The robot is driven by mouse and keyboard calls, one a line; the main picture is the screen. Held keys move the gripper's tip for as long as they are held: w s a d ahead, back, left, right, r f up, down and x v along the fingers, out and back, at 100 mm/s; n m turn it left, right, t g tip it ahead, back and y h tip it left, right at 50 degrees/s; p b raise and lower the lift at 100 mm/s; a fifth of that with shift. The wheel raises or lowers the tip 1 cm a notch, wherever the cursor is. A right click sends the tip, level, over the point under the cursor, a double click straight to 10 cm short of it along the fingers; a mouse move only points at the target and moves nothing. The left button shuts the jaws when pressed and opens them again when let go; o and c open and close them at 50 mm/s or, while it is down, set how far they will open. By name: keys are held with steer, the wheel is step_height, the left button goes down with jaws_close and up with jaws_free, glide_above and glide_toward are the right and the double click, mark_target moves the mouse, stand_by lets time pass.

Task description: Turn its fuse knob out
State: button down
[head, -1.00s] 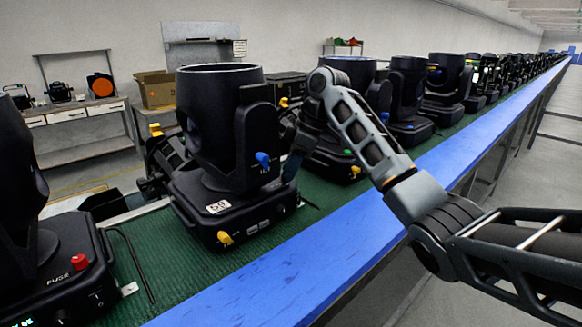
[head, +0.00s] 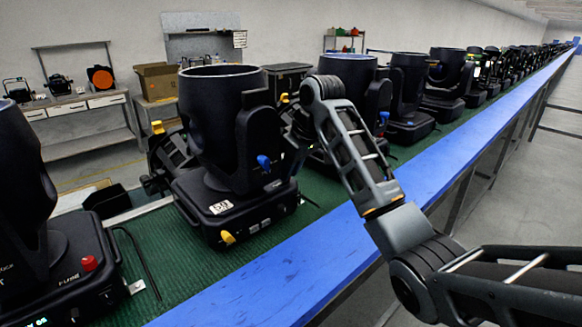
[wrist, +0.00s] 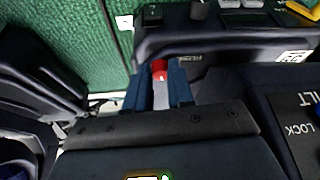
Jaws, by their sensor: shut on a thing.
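The black moving-head light (head: 215,120) stands upright on the green belt, with a white number label (head: 221,207), a yellow knob (head: 228,238) and a blue knob (head: 264,162). In the wrist view its base (wrist: 215,45) lies ahead and its yoke, marked LOCK, is at the right. My gripper (wrist: 159,82) is shut on a red knob (wrist: 160,68), taken as the fuse knob, beside the base. Only the knob's top shows between the blue fingers. In the head view the fingers and this knob are hidden around my wrist and the light.
Another light at the left has a red knob (head: 89,264) marked FUSE. More lights (head: 408,95) line the belt (head: 185,285) beyond my arm. The blue rail (head: 330,255) runs along the near side and is bare. A cardboard box (head: 157,82) stands behind.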

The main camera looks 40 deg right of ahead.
steer(key=shift+m+h, duration=0.3)
steer(key=shift+m, duration=0.4)
steer(key=shift+a, duration=0.1)
steer(key=c, duration=1)
jaws_free()
steer(key=v, duration=0.7)
steer(key=shift+r, duration=0.4)
steer(key=shift+s, duration=0.15)
